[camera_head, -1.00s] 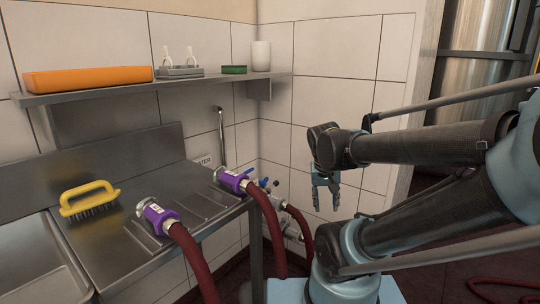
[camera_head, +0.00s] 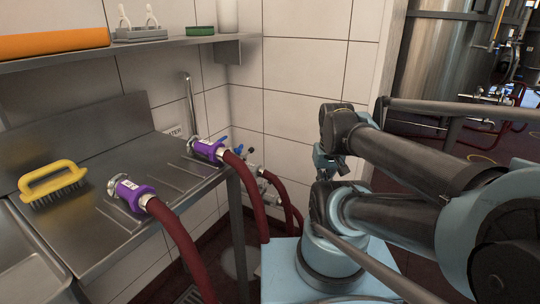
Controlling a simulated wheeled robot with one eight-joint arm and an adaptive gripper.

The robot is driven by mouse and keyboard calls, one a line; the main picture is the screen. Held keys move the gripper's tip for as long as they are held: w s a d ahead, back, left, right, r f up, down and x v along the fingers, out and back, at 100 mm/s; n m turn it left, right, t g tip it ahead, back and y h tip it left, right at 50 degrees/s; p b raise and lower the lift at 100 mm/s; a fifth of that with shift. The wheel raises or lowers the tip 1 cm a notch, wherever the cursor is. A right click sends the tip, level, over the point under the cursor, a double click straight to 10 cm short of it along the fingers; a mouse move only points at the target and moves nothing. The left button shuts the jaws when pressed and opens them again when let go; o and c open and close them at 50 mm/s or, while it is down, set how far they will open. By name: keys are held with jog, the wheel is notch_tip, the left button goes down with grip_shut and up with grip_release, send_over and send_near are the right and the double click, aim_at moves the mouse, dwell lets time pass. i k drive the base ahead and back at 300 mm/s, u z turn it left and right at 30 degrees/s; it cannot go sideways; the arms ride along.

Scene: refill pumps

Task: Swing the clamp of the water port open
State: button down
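A sign reading WATER (camera_head: 174,131) is on the tiled wall behind the steel counter. Just right of it, a purple hose coupling (camera_head: 208,150) with a metal end sits at the counter's far right corner, with a red hose hanging from it. Blue handles (camera_head: 224,140) show beside this coupling, near the wall. The clamp of the water port is too small to make out, and its state cannot be told. My gripper (camera_head: 331,168) hangs in the air right of the coupling and apart from it. Its fingers are foreshortened and partly hidden by my arm.
A second purple coupling (camera_head: 131,192) with a red hose lies at the counter's front edge. A yellow-handled brush (camera_head: 52,182) lies on the counter (camera_head: 95,228). A shelf (camera_head: 130,45) above holds an orange item and small things. Red hoses hang under the counter's right end.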

aim_at(251, 150)
jog(key=z, duration=0.5)
jog(key=k, duration=1.75)
jog(key=u, duration=0.65)
jog(key=i, duration=1)
jog(key=z, duration=0.05)
